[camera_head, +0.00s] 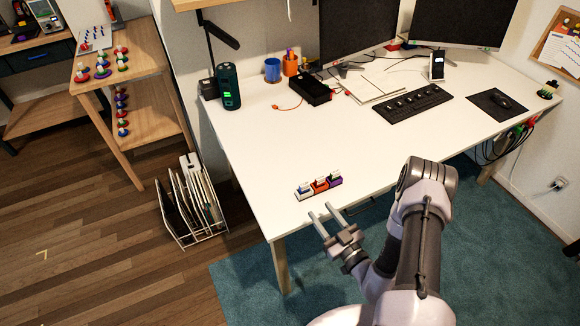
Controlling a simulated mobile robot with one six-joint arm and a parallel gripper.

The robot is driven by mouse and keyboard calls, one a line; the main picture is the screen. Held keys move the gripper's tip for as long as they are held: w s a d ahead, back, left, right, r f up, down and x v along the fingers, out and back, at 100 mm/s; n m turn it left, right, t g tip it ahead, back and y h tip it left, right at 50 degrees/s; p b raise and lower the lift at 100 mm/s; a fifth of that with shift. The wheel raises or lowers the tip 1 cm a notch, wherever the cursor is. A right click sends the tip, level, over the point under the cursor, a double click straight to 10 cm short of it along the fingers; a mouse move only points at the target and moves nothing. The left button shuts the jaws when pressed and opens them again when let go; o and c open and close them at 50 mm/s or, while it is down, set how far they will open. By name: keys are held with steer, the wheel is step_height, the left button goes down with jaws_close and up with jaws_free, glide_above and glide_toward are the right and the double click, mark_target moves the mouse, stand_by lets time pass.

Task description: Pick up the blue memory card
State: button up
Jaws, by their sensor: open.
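A small row of coloured pieces stands on the white desk (270,150) near its front edge. The left piece, with a blue part on a pale base, looks like the blue memory card (305,187). A red-orange piece (320,185) and a purple piece (335,179) stand close to its right. They are too small to tell card from holder. My gripper (320,209) is open and empty. Its two fingers point toward the row from the desk's front edge, just short of the pieces.
A keyboard (413,102), notebook (377,88), black box (311,90) and dark green cylinder (229,87) stand farther back on the desk. Monitors (357,30) stand at the back. A file rack (191,208) is on the floor at left. The desk around the row is clear.

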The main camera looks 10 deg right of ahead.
mark_target(303, 184)
steer(key=shift+m+h, duration=0.5)
steer(key=shift+m, duration=0.3)
steer(key=b+x, duration=0.1)
steer(key=x, duration=0.4)
steer(key=f+b+x, duration=0.1)
steer(key=b+x, duration=0.1)
steer(key=x, duration=0.4)
steer(key=d+f+b+x, duration=0.1)
steer(key=b+x, duration=0.1)
steer(key=x, duration=0.3)
steer(key=shift+w+f, duration=0.25)
steer(key=shift+w, duration=0.2)
jaws_close()
